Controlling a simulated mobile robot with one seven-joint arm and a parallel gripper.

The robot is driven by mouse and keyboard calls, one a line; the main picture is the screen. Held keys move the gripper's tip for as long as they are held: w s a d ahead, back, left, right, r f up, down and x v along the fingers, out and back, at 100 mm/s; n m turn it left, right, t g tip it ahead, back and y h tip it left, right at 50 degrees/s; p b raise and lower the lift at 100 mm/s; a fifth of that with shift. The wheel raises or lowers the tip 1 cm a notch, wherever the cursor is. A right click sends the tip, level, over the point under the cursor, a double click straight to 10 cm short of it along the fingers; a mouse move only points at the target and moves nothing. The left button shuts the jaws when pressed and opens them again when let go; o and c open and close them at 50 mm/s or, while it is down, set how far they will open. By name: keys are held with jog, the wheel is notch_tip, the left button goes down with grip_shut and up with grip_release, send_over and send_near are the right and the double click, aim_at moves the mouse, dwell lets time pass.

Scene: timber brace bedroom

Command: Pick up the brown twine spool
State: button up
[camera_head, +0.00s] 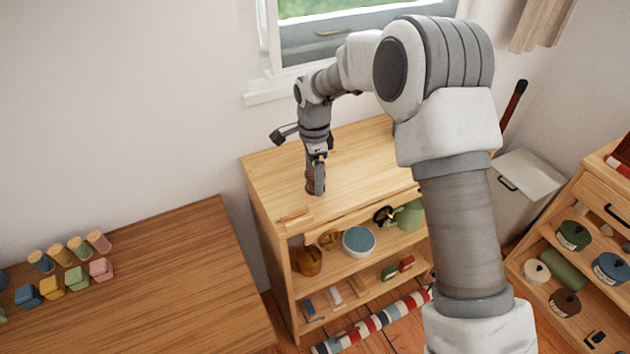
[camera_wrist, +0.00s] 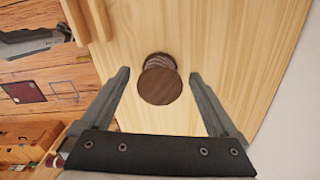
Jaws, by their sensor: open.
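The brown twine spool (camera_head: 309,186) stands on the top of the light wooden shelf unit (camera_head: 365,157), near its left end. In the wrist view the spool (camera_wrist: 159,84) shows its dark round top, with wound twine just visible behind it. My gripper (camera_head: 316,188) points down at the spool and partly hides it in the head view. In the wrist view my gripper (camera_wrist: 158,76) is open, with one finger on each side of the spool and a visible gap on both sides.
The shelves below hold a blue-topped round tin (camera_head: 358,241), a brown jug (camera_head: 309,261) and a green watering can (camera_head: 410,215). A brown table (camera_head: 150,275) at left carries several small coloured blocks and spools. The shelf top around the spool is mostly clear; a wall and window stand behind.

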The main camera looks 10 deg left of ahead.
jog(key=shift+f, duration=0.1)
jog(key=shift+c, duration=0.2)
jog(key=c, duration=1.4)
